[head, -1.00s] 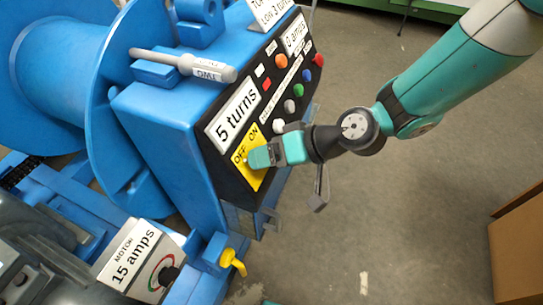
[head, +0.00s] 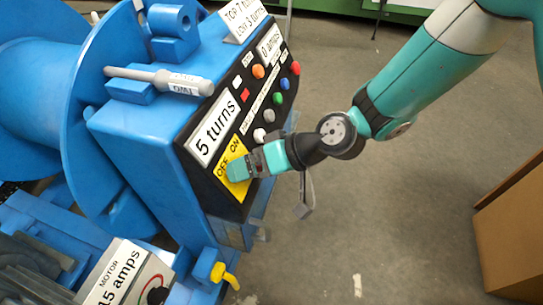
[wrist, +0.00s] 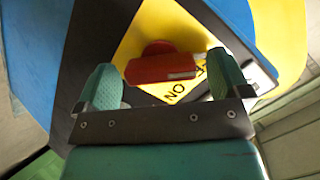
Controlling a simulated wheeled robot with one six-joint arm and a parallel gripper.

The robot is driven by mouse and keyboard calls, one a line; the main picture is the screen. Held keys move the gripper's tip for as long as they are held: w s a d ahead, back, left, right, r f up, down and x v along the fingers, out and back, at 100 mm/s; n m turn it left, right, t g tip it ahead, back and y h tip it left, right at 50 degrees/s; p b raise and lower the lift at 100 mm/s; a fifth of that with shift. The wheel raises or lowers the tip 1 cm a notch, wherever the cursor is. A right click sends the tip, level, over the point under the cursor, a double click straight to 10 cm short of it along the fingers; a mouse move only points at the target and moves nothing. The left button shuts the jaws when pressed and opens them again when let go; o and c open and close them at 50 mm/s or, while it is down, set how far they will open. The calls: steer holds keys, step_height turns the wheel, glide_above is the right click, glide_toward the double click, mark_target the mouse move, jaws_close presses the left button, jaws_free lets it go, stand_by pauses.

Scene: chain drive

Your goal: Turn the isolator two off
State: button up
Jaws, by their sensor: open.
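The yellow isolator plate (head: 240,189), marked OFF and ON, sits on the sloping black face of the blue control box. The red isolator handle (wrist: 160,66) shows in the wrist view, across the yellow plate (wrist: 133,42). My gripper (head: 240,171) is at this plate, and its fingers hide the handle in the head view. In the wrist view my gripper (wrist: 161,72) is open, with one green finger on each side of the handle. I cannot tell whether either finger touches it. The word ON shows just below the handle; another word beside it is partly hidden by the right finger.
Several coloured buttons (head: 278,98) and a "5 turns" label (head: 213,129) lie above the plate. A grey rod with a TWO tag (head: 188,84) lies on the box top. A yellow tap (head: 224,275) is below. The floor at right is clear up to a brown box (head: 515,235).

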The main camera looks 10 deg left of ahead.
steer(key=p+v, duration=0.1)
steer(key=v, duration=1.6)
steer(key=shift+d+r, duration=0.15)
steer(key=shift+r, duration=0.05)
steer(key=s+d+r+m+t+h, duration=0.1)
steer(key=s+d+r+m+h, duration=0.1)
steer(key=s+d+r+h, duration=0.7)
steer(key=s+d+r+y+p, duration=0.1)
steer(key=r+p, duration=0.7)
steer(key=r, duration=0.1)
steer(key=s+d+r+y+p, duration=0.1)
steer(key=d+r+p, duration=0.1)
steer(key=r+p, duration=0.7)
steer(key=shift+s, duration=0.3)
